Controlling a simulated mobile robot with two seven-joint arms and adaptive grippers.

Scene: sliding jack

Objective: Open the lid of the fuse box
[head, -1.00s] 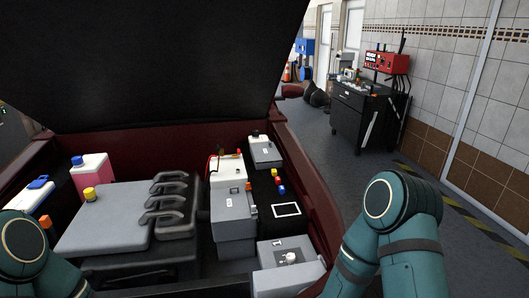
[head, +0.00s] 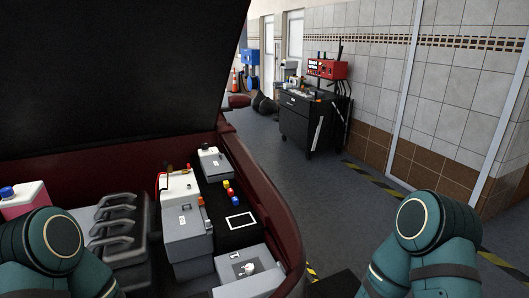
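Several grey lidded boxes sit at the right side of the open engine bay, and I cannot tell for sure which is the fuse box. A tall grey box (head: 184,222) with an orange piece at its upper right corner has its lid down. A small grey box (head: 214,164) stands farther back. A wider grey box (head: 236,274) with a white knob sits at the front right. All look shut. Neither gripper is in view; only my teal arm links show at the lower left and lower right, apart from the boxes.
The raised black hood (head: 110,70) hangs over the bay. The dark red body edge (head: 262,200) borders it on the right. A black panel (head: 228,206) carries coloured caps. A black tool cart (head: 308,120) stands behind on the floor, with free floor (head: 320,205) right of the car.

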